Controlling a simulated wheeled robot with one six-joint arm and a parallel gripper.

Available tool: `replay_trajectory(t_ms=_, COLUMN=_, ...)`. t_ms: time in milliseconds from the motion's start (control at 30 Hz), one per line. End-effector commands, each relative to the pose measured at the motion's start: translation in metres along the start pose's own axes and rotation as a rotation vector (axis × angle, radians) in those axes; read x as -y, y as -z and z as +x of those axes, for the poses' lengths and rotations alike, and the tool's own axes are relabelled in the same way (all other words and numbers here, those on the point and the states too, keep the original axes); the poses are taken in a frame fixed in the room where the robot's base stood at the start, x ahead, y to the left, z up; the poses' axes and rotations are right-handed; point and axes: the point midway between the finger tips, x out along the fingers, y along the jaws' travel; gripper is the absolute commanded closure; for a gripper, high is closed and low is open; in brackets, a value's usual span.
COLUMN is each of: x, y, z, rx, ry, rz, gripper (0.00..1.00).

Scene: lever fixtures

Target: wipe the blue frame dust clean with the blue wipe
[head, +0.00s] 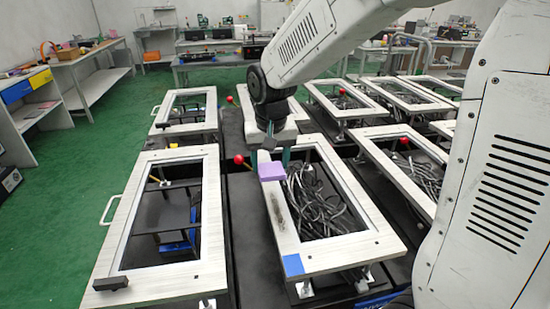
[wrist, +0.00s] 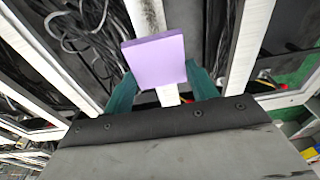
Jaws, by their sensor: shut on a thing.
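My gripper (head: 272,158) is shut on a lilac-purple block-shaped wipe (head: 271,171) at the left rail of the middle white frame (head: 330,258). In the wrist view the purple wipe (wrist: 155,60) sits between the teal fingers. No blue wipe shows; the held one looks purple. A dark dust smear (head: 278,212) lies along that left rail, on the near side of the wipe. It also shows in the wrist view (wrist: 149,14) beyond the wipe. A blue square (head: 292,265) marks this frame's near left corner. Whether the wipe touches the rail is unclear.
A red-knobbed lever (head: 239,159) stands just left of the gripper. Black cables (head: 318,200) fill the middle frame's opening. Another white frame (head: 130,215) with a dark block (head: 111,284) on its near edge stands to the left. Green floor (head: 60,215) is clear farther left.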

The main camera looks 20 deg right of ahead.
Motion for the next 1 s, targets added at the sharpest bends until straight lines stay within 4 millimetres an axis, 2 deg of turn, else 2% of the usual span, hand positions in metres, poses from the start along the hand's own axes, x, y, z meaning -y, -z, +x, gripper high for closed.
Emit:
replay_trajectory(t_ms=233, x=0.0, y=-0.001, z=-0.004, rx=-0.15, ry=0.0, rz=-0.001, gripper=0.76)
replay_trajectory(t_ms=567, x=-0.003, y=0.001, z=-0.004, rx=-0.159, ry=-0.001, rz=0.007, gripper=0.76)
replay_trajectory(t_ms=733, x=-0.015, y=0.004, z=-0.001, rx=-0.153, ry=-0.009, rz=0.034, gripper=0.76)
replay_trajectory(t_ms=1000, x=-0.046, y=0.018, z=0.003, rx=-0.148, ry=-0.023, rz=0.109, gripper=0.76)
